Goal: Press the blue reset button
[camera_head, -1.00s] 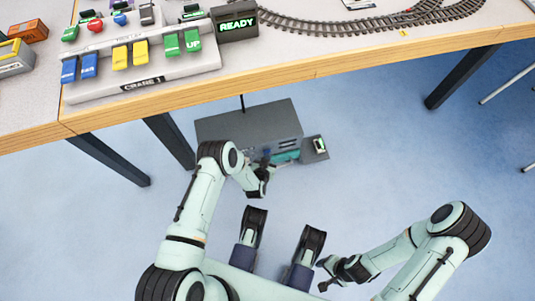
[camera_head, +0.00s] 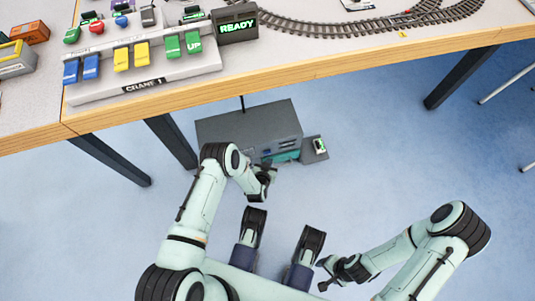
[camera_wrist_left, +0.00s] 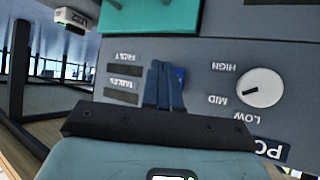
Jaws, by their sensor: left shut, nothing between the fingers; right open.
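A grey power box (camera_head: 240,124) stands under the table, and its front panel (camera_wrist_left: 215,60) fills much of the left wrist view. A blue button (camera_wrist_left: 181,75) shows on that panel, mostly hidden behind my left fingers. My left gripper (camera_wrist_left: 164,84) is shut with nothing in it, its fingers pointing at the panel just beside the button. I cannot tell whether they touch it. In the head view my left gripper (camera_head: 271,170) is at the box's front. My right gripper (camera_head: 322,274) is open and empty, well away from the box.
On the panel are a white dial (camera_wrist_left: 260,87) marked HIGH, MID and LOW and dark labelled slots. A teal part (camera_wrist_left: 150,15) is beside them. The table edge (camera_head: 300,75) and dark legs (camera_head: 170,140) are near. A crane console (camera_head: 140,75) with a READY display (camera_head: 238,26) stands above.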

